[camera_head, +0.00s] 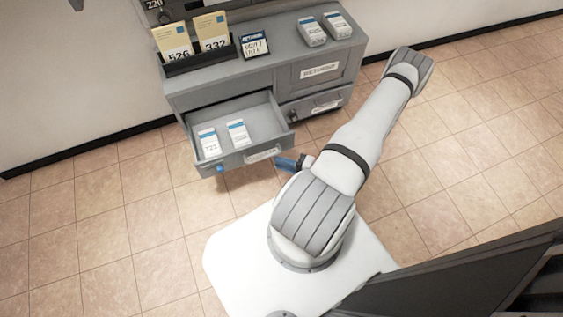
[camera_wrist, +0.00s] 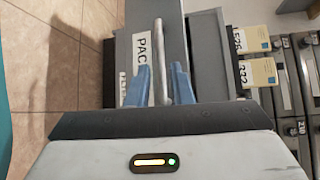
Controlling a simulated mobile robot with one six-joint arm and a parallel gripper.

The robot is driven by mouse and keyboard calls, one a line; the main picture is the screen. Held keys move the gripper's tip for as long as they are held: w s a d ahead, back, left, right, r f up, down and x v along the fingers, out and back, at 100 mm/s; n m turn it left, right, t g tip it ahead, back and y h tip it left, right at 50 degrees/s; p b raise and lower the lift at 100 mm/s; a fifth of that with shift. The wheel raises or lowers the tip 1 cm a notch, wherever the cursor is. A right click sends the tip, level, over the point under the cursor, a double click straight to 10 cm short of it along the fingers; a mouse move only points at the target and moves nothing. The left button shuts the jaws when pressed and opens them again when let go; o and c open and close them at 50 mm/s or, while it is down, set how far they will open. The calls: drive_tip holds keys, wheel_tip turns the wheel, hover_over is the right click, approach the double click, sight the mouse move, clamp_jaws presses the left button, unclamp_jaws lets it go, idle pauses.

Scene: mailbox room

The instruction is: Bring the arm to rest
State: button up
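My arm rises from its white base, bends at the upper right, and its far part is hidden behind the upper link in the head view. My gripper (camera_wrist: 160,68) has two blue fingers, spread apart in the wrist view. A grey bar handle (camera_wrist: 157,40) runs between them with a small gap visible on each side; contact cannot be told. A blue fingertip of mine (camera_head: 287,163) shows beside the front of the open drawer (camera_head: 232,162). The drawer front carries a white label reading "PAC" (camera_wrist: 142,55), partly hidden by the fingers.
Two white-and-blue boxes (camera_head: 208,143) (camera_head: 237,132) lie in the drawer. On the grey cabinet (camera_head: 215,90) stand numbered envelopes (camera_head: 176,42), a dark sign (camera_head: 254,45) and two more boxes (camera_head: 312,32). A closed "RETURNS" compartment (camera_head: 320,71) is at the right. Tiled floor is free at left and right.

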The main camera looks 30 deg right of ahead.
idle(0.3)
drive_tip(key=w+a+r+n+g+y+p, duration=0.1)
drive_tip(key=a+r+n+g+p, duration=0.3)
drive_tip(key=r, duration=0.8)
drive_tip(key=w+r+n+g+y+p, duration=0.1)
drive_tip(key=r+n+g+p, duration=0.3)
drive_tip(key=r, duration=0.7)
drive_tip(key=w+a+r+n+g+p, duration=0.2)
drive_tip(key=r+g+p, duration=0.4)
drive_tip(key=r, duration=0.6)
drive_tip(key=s+a+r+n+t+h+p, duration=0.1)
drive_tip(key=r+h+p, duration=0.4)
drive_tip(key=r, duration=1.2)
drive_tip(key=s+a+r+n+t+h+p, duration=0.2)
drive_tip(key=r+p, duration=0.7)
drive_tip(key=r, duration=0.9)
drive_tip(key=s+a+h, duration=0.2)
drive_tip(key=h, duration=0.2)
drive_tip(key=shift+a+r+p, duration=0.15)
drive_tip(key=shift+r+p, duration=0.1)
drive_tip(key=shift+p, duration=0.05)
drive_tip(key=shift+s, duration=0.1)
